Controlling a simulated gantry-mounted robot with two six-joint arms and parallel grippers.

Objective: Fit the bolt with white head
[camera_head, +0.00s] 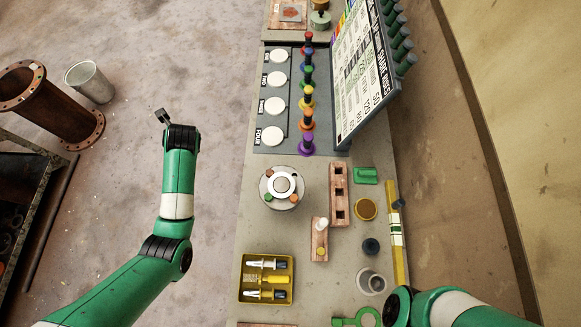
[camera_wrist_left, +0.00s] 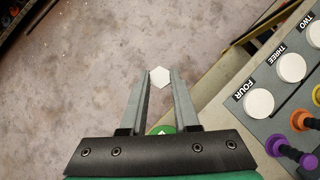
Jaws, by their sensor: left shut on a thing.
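My left gripper (camera_head: 162,116) is over the floor, left of the workbench (camera_head: 222,250). In the left wrist view its fingers (camera_wrist_left: 160,80) are closed on a white hexagonal bolt head (camera_wrist_left: 160,76) at the tips. The bolt's shank is hidden, and the bolt is too small to make out in the head view. A round flanged pipe end (camera_head: 282,185) with a pale ring stands on the bench, right of and below the gripper. Small coloured bolt heads, orange and green among them, sit around its ring. My right arm enters at bottom right; its gripper is out of view.
A grey panel with several white discs (camera_head: 275,106) and coloured pegs (camera_head: 307,97) lies behind the flange. A tilted board (camera_head: 362,70) stands beside it. A yellow tray (camera_head: 241,291) of tools is in front.

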